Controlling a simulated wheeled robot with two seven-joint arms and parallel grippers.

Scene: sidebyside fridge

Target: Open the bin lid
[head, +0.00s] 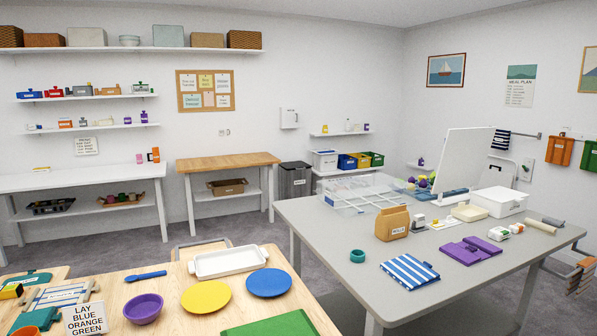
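A dark grey bin (296,184) stands on the floor against the back wall, between the wooden-topped table and a low white shelf. It has a small pale label on its front. Its lid (295,165) looks down, though it is small at this distance. Neither of my grippers shows in the head view.
A large grey table (440,275) fills the right, holding a clear divided box (350,194) and a brown bag (392,223). A light wood table (190,322) with plates is in front. A wooden-topped table (228,161) stands left of the bin. Grey floor shows between.

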